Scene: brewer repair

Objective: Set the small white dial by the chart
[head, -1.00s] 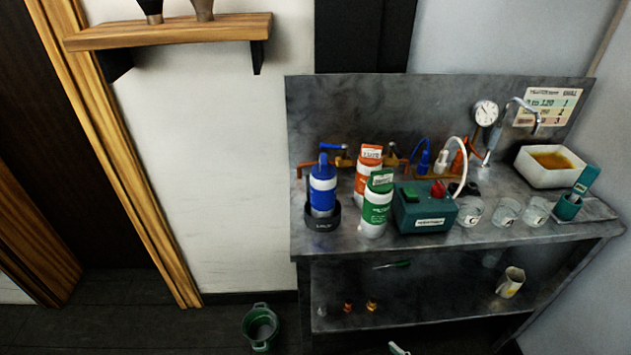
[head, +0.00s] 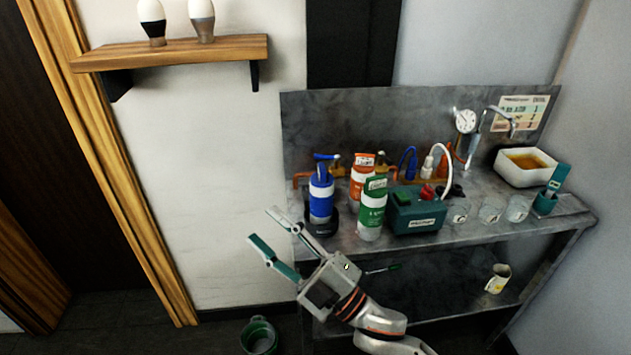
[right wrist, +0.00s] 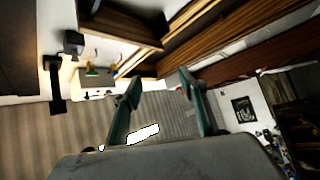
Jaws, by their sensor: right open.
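The chart (head: 522,114) is a pale printed sheet on the right of the bench's back panel; its text is too small to read. A round white-faced gauge (head: 466,121) with a dark needle stands to its left, by the pipes. I cannot tell whether it is the small white dial, and no other dial is clear. My right gripper (head: 264,226) is open and empty in front of the bench's left end, well away from the gauge and chart. Its open fingers also show in the right wrist view (right wrist: 159,86). My left gripper is not in view.
On the bench (head: 345,241) stand a blue bottle (head: 321,199), an orange bottle (head: 361,180), a green bottle (head: 372,213), a green box (head: 418,212), several glass cups and a white basin (head: 525,179). A green bucket (head: 259,337) is on the floor.

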